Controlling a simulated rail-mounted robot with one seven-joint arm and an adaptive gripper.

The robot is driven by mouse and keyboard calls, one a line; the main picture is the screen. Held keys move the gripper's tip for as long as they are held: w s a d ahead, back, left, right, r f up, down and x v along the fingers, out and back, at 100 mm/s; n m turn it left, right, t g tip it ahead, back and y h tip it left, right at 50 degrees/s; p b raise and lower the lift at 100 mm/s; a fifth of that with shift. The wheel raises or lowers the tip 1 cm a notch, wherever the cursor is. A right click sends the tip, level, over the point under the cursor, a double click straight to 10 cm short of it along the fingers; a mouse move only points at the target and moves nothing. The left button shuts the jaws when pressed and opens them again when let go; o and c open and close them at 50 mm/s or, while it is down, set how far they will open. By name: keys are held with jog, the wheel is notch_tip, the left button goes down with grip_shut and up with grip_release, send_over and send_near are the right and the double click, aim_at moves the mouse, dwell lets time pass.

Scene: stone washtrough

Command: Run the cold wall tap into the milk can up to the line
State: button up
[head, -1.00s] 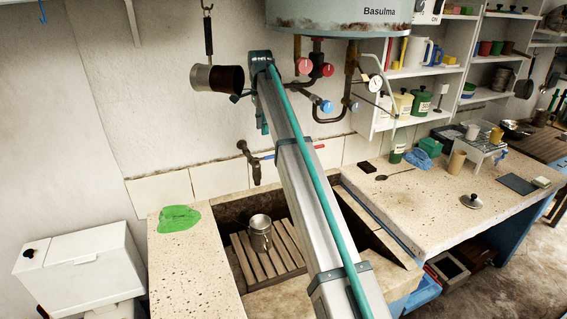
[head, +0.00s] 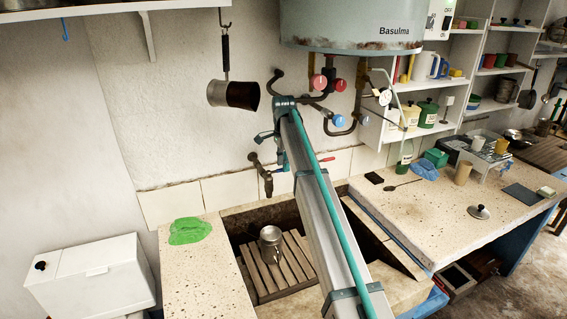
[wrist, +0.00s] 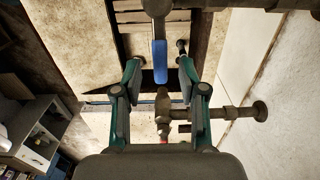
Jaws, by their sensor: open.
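The grey metal milk can (head: 271,246) stands upright on the wooden slatted rack (head: 291,262) inside the stone trough. The brass wall tap (head: 262,172) is on the wall behind and above the can. My gripper (wrist: 159,71) is open, with one finger on each side of the blue lever and gaps between. The arm hides most of the gripper in the head view. I cannot make out the can in the wrist view.
A red lever (head: 327,160) sticks out right of my arm. A dark pan (head: 232,95) hangs on the wall at left, and the boiler (head: 345,25) with pipes is above. A green cloth (head: 189,231) lies on the trough's left ledge.

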jog(key=shift+f, duration=0.5)
grip_shut()
